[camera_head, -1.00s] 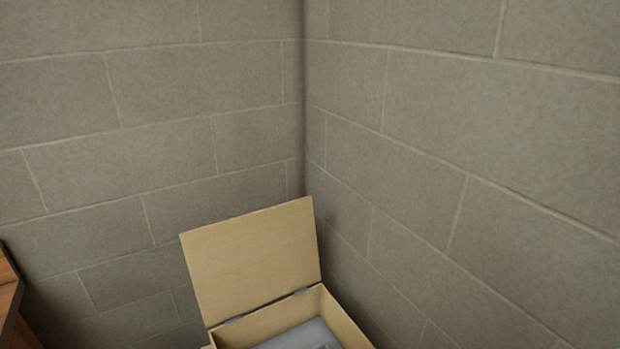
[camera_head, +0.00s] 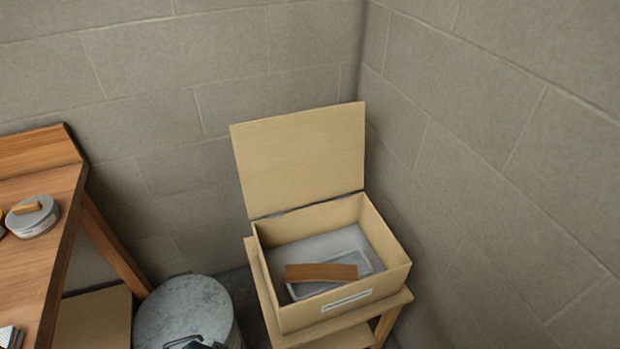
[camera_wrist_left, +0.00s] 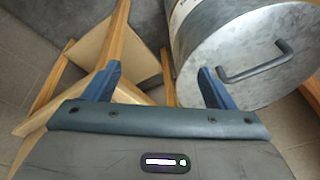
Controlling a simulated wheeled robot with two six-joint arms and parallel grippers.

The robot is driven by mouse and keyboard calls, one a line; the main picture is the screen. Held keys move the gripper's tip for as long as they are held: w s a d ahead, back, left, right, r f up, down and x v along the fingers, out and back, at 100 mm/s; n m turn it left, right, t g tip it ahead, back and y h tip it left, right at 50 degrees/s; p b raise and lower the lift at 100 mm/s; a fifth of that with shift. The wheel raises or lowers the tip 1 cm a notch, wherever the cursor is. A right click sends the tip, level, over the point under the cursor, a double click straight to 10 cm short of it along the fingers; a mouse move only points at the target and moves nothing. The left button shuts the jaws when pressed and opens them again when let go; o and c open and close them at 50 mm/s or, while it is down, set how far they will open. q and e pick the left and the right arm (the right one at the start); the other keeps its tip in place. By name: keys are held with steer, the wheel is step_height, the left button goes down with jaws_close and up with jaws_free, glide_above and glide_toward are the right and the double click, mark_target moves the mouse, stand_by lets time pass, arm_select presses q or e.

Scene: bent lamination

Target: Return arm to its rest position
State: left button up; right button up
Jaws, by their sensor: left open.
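My left gripper (camera_wrist_left: 158,84) shows in the left wrist view, its two blue fingers spread apart with nothing between them. It hangs above the floor area near a grey metal drum (camera_wrist_left: 245,50) and wooden legs. My right gripper is in neither view.
An open cardboard-coloured box (camera_head: 345,306) with a raised lid stands on a small wooden stand (camera_head: 262,292) in the wall corner. A brown wooden strip (camera_head: 320,272) lies inside on a grey tray (camera_head: 372,262). A wooden workbench (camera_head: 40,240) with a round tin (camera_head: 33,217) is at left.

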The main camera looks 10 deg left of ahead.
arm_select(q)
steer(key=s+a+f+b, duration=0.1)
steer(key=s+f+b, duration=0.15)
steer(key=f, duration=1.45)
steer(key=s+a+f+g+b, duration=0.1)
steer(key=s+f+b, duration=0.2)
steer(key=s+f, duration=1.4)
step_height(320, 180, down, 4)
steer(key=shift+s+a+r+g+b, duration=0.1)
steer(key=shift+s+a+g+b, duration=0.1)
steer(key=shift+g+b, duration=0.15)
steer(key=shift+w, duration=0.1)
steer(key=shift+c, duration=0.5)
